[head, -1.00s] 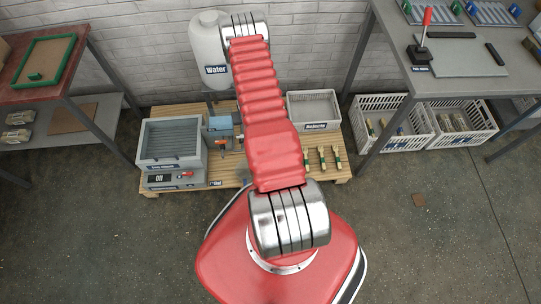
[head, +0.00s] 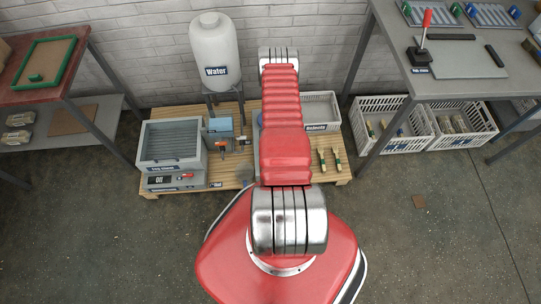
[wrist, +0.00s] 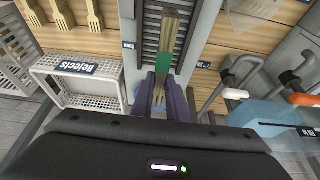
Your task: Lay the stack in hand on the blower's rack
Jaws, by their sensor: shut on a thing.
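My gripper (wrist: 163,98) is shut on a stack of pale wooden cutlery (wrist: 170,28) with a green band, in the wrist view. The purple fingers clasp its near end, and its long part points away from me. The blower is probably the grey box (head: 192,180) marked OFF, with a red switch, at the left of the pallet in the head view. Its slatted grey rack (head: 172,136) faces up and looks empty. My gripper and the stack are hidden behind my arm in the head view, to the right of the blower.
A rejects basket (head: 322,108) stands at the back right of the pallet (head: 225,170) and left in the wrist view (wrist: 72,68). Green-banded bundles (head: 336,158) lie in front. A blue machine (head: 220,129) and a white water tank (head: 213,52) stand between blower and arm.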

